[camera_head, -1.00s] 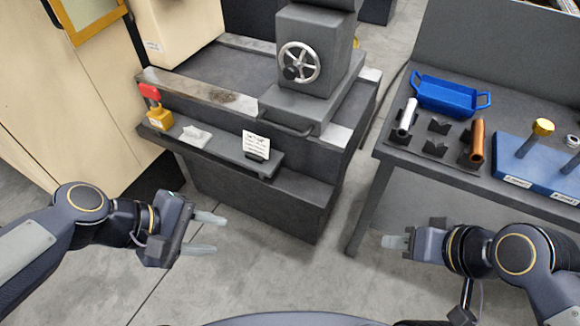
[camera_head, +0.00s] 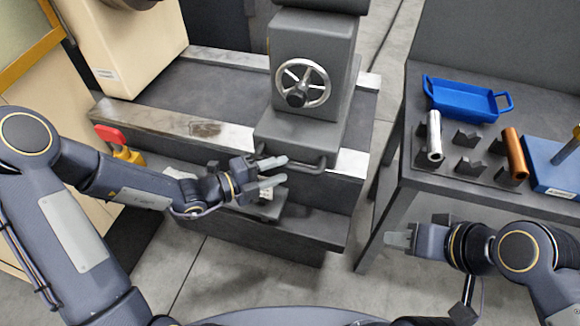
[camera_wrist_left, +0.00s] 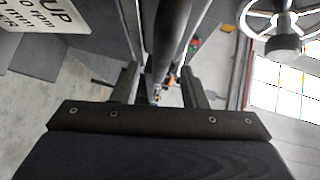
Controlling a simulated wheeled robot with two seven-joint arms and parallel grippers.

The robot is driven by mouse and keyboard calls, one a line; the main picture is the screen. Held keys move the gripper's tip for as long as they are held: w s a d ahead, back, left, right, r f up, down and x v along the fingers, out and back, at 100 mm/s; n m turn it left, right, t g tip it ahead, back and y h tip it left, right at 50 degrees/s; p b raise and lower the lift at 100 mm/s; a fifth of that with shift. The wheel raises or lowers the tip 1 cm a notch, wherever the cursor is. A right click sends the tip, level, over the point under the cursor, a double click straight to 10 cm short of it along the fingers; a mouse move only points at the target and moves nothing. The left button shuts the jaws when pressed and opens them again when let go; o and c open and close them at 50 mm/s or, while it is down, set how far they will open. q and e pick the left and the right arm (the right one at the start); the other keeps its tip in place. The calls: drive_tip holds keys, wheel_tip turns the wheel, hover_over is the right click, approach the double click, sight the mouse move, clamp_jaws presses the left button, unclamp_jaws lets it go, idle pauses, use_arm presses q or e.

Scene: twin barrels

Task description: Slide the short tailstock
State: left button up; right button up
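The grey tailstock (camera_head: 312,75) stands on the lathe bed, with a spoked handwheel (camera_head: 302,83) on its front face. A dark bar handle (camera_head: 311,165) runs along the front of its base. My left gripper (camera_head: 279,171) is at the handle's left end, fingers apart. In the left wrist view, a dark bar (camera_wrist_left: 172,40) lines up between the two spread fingers (camera_wrist_left: 160,88); I cannot tell whether it lies between the tips. The handwheel also shows there (camera_wrist_left: 285,35). My right gripper (camera_head: 387,239) hangs empty before the side table; its finger gap is unclear.
The bed's pale rail (camera_head: 180,123) runs left of the tailstock. A printed card (camera_wrist_left: 45,14) is near my left gripper. The side table (camera_head: 415,182) on the right holds a blue tray (camera_head: 462,99) and cylinders.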

sight(285, 169)
use_arm(q)
drive_tip(key=shift+x, duration=1.9)
clamp_jaws()
